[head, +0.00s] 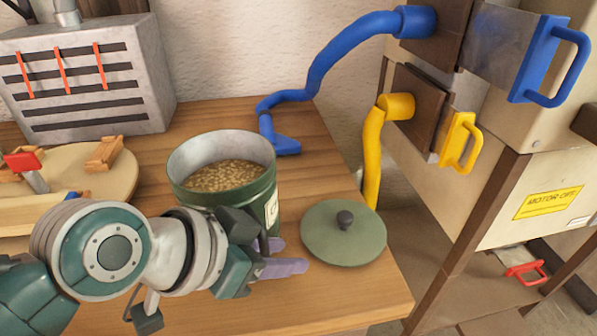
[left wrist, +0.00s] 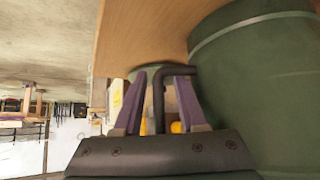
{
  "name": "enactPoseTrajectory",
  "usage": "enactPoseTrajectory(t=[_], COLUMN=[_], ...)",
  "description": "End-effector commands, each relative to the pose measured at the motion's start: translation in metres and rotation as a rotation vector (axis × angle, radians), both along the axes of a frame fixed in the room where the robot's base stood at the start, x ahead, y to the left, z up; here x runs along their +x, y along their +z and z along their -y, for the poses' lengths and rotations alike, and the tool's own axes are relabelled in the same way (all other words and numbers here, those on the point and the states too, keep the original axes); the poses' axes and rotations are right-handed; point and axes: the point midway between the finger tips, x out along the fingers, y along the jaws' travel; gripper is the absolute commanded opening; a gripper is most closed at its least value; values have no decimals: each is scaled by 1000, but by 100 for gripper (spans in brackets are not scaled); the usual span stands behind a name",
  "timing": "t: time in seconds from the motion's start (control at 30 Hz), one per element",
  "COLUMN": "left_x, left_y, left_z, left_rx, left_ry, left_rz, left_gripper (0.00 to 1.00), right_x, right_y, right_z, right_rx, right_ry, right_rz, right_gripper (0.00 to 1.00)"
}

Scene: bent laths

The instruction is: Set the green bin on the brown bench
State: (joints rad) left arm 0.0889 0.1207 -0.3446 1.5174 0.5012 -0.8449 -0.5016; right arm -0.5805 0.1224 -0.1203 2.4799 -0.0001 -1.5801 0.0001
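The green bin (head: 228,185) is an open cylinder filled with tan pellets. It stands upright on a brown wooden bench (head: 335,300). Its dark wall also shows large at the right of the left wrist view (left wrist: 265,90). A black bent handle (left wrist: 158,95) sticks out from the bin's side. My left gripper (head: 285,257) is just in front of the bin. Its purple fingers are apart, with the handle between them and gaps visible in the left wrist view (left wrist: 165,90). In the head view my gripper hides the bin's lower front. My right gripper is not in view.
A green lid (head: 343,232) with a dark knob lies on the bench right of the bin. A round wooden board (head: 105,195) with blocks lies left. A grey slotted box (head: 85,75) stands behind. Blue (head: 335,50) and yellow (head: 373,150) hoses join a cabinet (head: 480,170) at right.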

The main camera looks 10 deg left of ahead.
Motion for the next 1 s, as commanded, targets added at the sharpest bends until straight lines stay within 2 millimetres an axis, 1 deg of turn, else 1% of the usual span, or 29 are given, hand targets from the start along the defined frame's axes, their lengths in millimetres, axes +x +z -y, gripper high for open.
enactPoseTrajectory(t=[0.23,0.37,0.47,0.8,1.0], left_x=[0,-2,-10,-48,-62], left_y=[1,8,19,69,85], left_z=[0,-2,-9,-42,-53], left_rx=[0,1,2,2,1], left_ry=[0,0,-1,-3,-1], left_rz=[0,1,1,0,-1], left_gripper=[43,43,43,43,43], right_x=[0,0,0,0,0], right_y=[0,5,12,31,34], right_z=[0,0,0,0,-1], right_rx=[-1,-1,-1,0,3], right_ry=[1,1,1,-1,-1], right_rz=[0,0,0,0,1], right_gripper=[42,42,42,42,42])
